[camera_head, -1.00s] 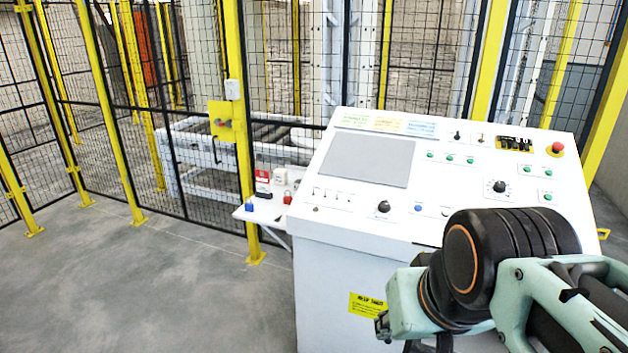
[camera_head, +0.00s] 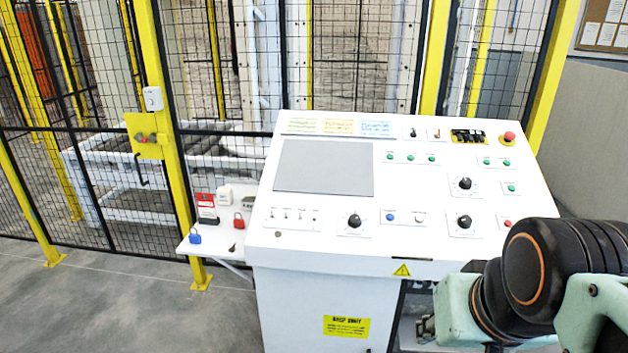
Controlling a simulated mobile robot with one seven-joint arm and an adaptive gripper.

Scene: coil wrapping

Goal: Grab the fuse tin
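No thing is plainly readable as the fuse tin. A small shelf (camera_head: 214,248) left of the console holds several small things. One is a grey, lettered item (camera_head: 248,201), partly hidden by the console edge and too small to identify. A white item (camera_head: 224,194) stands beside a red and white item (camera_head: 206,207) at the shelf's back. My arm shows at the lower right, in front of the console and well apart from the shelf. The fingers of my gripper do not show.
The white control console (camera_head: 340,255) fills the middle, with knobs, buttons and a grey panel. A blue padlock (camera_head: 195,237) and a red padlock (camera_head: 239,221) are on the shelf. A yellow-post mesh fence (camera_head: 172,150) stands behind. Grey floor (camera_head: 120,310) is clear at left.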

